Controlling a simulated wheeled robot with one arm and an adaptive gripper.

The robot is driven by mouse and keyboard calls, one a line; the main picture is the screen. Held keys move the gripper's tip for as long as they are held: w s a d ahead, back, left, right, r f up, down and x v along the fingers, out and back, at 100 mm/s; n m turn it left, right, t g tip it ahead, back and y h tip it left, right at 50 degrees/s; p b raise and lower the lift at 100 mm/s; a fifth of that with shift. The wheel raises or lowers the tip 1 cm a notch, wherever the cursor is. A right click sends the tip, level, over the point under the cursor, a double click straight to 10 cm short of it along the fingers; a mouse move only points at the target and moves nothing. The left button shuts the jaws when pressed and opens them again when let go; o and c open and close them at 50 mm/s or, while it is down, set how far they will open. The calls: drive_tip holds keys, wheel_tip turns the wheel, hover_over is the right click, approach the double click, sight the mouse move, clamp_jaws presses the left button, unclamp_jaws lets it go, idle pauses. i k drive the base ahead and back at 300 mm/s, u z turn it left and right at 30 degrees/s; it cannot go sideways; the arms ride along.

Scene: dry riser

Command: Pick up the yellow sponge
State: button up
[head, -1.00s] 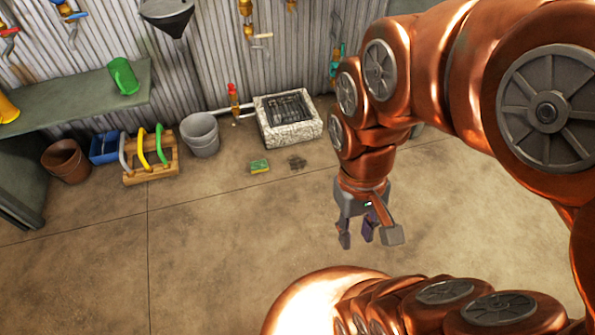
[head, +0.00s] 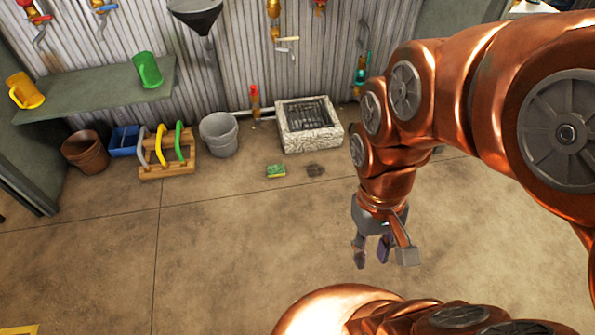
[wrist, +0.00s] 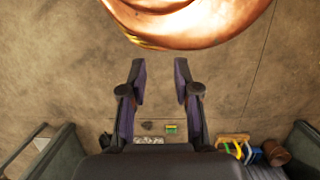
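The yellow sponge (head: 276,171), with a green face on top, lies flat on the concrete floor in front of the grey bucket and the stone drain basin. It also shows small in the wrist view (wrist: 171,129), beyond the gap between the fingers. My gripper (head: 384,254) hangs from the copper arm at the right of the head view, apart from the sponge and to its right. In the wrist view its fingers (wrist: 159,90) are spread with nothing between them.
A stone basin with a grate (head: 309,125) stands behind the sponge by the wall. A grey bucket (head: 219,136), a wooden rack with coloured handles (head: 167,171), a blue bin (head: 124,141) and a brown pot (head: 85,152) line the left. The floor in front is clear.

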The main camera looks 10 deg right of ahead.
sight(276, 170)
drive_tip(key=u, duration=0.25)
drive_tip(key=i, duration=1.65)
drive_tip(key=u, duration=0.45)
